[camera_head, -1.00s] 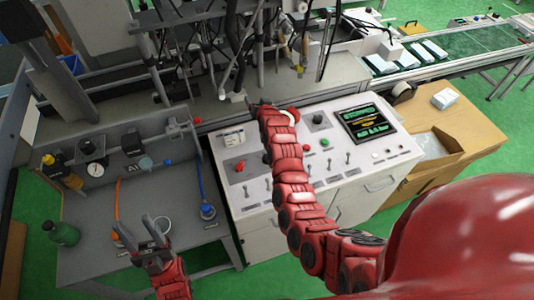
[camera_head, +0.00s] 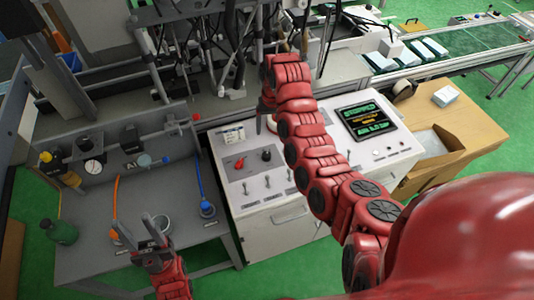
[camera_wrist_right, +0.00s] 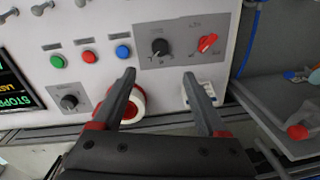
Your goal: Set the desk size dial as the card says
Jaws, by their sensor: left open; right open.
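The control desk's sloped panel carries a black dial (camera_head: 266,155) and a red dial (camera_head: 239,163); in the right wrist view the black dial (camera_wrist_right: 159,46) is ahead of the fingertips and the red dial (camera_wrist_right: 208,42) is right of it. Their labels are too small to read, so I cannot tell which sets size. A small white card (camera_head: 231,135) stands at the panel's back edge; its text is unreadable. My right gripper (camera_wrist_right: 160,77) is open and empty, apart from both dials. My left gripper (camera_head: 133,221) is open and empty above the grey bench.
In the right wrist view, a red-and-white round button (camera_wrist_right: 130,107) sits beside the left finger, near another black knob (camera_wrist_right: 69,101) and green, red and blue buttons. A screen (camera_head: 368,118) reads STOPPED. Toggle switches line the panel's front. Hanging tools and cables crowd behind.

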